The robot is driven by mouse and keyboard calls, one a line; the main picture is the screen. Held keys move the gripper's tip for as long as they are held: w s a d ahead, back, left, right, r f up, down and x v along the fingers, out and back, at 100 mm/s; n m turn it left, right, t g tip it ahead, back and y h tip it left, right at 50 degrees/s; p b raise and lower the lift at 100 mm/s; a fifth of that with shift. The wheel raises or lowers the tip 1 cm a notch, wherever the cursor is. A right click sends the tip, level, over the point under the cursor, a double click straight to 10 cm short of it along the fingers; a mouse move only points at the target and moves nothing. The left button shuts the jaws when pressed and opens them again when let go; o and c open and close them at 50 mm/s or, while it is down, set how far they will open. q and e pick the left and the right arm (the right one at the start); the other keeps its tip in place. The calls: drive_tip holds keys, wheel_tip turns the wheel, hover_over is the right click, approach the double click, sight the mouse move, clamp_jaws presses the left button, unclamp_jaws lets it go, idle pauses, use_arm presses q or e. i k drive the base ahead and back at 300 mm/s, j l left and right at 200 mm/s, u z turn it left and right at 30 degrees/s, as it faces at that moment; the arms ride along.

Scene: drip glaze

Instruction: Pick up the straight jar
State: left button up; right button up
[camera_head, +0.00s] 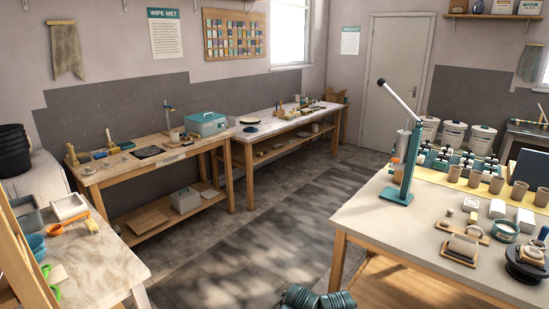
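I cannot single out the straight jar from this distance. A row of small brown clay vessels stands on the yellow strip at the right table's back: one vessel (454,173) at the row's left, another (475,178) beside it, then a third (496,184), with more toward the right edge. They look upright and similar, and their exact shapes are too small to compare.
The right table (385,215) has a clear front-left area. A teal lever press (400,165) stands at its left end. White labelled buckets (453,134) and small dark-lidded bottles stand behind the vessels. A wooden workbench (125,168) is at the far left. Open floor (240,235) lies between.

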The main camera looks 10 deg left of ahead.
sight(174, 135)
drive_tip(key=i+l+u, duration=0.2)
drive_tip(key=i, duration=0.2)
drive_tip(key=i+l+u, duration=0.25)
drive_tip(key=i, duration=0.15)
drive_tip(key=i+u, duration=0.65)
drive_tip(key=i, duration=0.2)
drive_tip(key=i+z, duration=0.1)
drive_tip(key=i, duration=1.2)
drive_tip(key=i+u, duration=0.4)
drive_tip(key=i, duration=0.2)
drive_tip(key=i+l+u, duration=0.2)
drive_tip(key=i+u, duration=0.15)
drive_tip(key=i, duration=0.2)
drive_tip(key=i+u, duration=0.8)
drive_tip(key=k, duration=0.1)
